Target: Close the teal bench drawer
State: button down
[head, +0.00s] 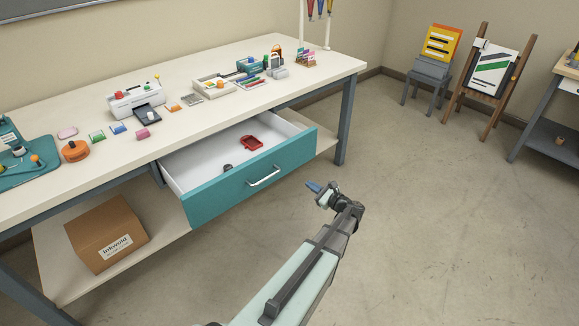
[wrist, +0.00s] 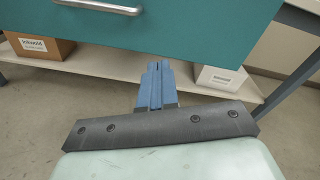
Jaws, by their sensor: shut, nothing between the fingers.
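The teal bench drawer (head: 250,184) hangs open below the bench top in the head view, pulled well out toward me. Its silver bar handle (head: 264,177) is on the front face. A red tray-like item (head: 251,142) and a small dark item (head: 227,168) lie inside the drawer. My gripper (head: 314,187) is shut and empty, in front of the drawer and to the right of the handle, apart from it. In the wrist view the blue fingers (wrist: 157,72) are together just below the teal front (wrist: 200,25), with the handle (wrist: 100,6) up to the left.
The bench top (head: 215,115) carries several small tools and coloured pieces. A cardboard box (head: 106,234) sits on the lower shelf (head: 160,243); a white box (wrist: 220,78) shows there in the wrist view. A chair (head: 430,74) and an easel (head: 487,75) stand far right. The floor before the drawer is clear.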

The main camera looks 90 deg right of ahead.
aim_at(254, 144)
jog(key=w+d+m, duration=0.1)
jog(key=w+d, duration=0.2)
jog(key=w+d+r+m, duration=0.1)
jog(key=w+d+m, duration=0.1)
jog(key=w+d, duration=0.1)
jog(key=w+d+m+h, duration=0.1)
jog(key=w+d, duration=0.2)
jog(key=d, duration=0.1)
jog(key=shift+w+d+r+m, duration=0.15)
jog(key=shift+w+r+m, duration=0.05)
jog(key=shift+w+m, duration=0.1)
dwell(0.4)
jog(key=x, duration=2.5)
jog(key=shift+w+d, duration=0.1)
jog(key=shift+w, duration=0.05)
jog(key=shift+x, duration=1)
jog(key=shift+w+d+r, duration=0.15)
jog(key=shift+w+r, duration=0.05)
jog(key=v, duration=1.5)
jog(key=shift+s+f, duration=0.1)
jog(key=shift+f, duration=0.1)
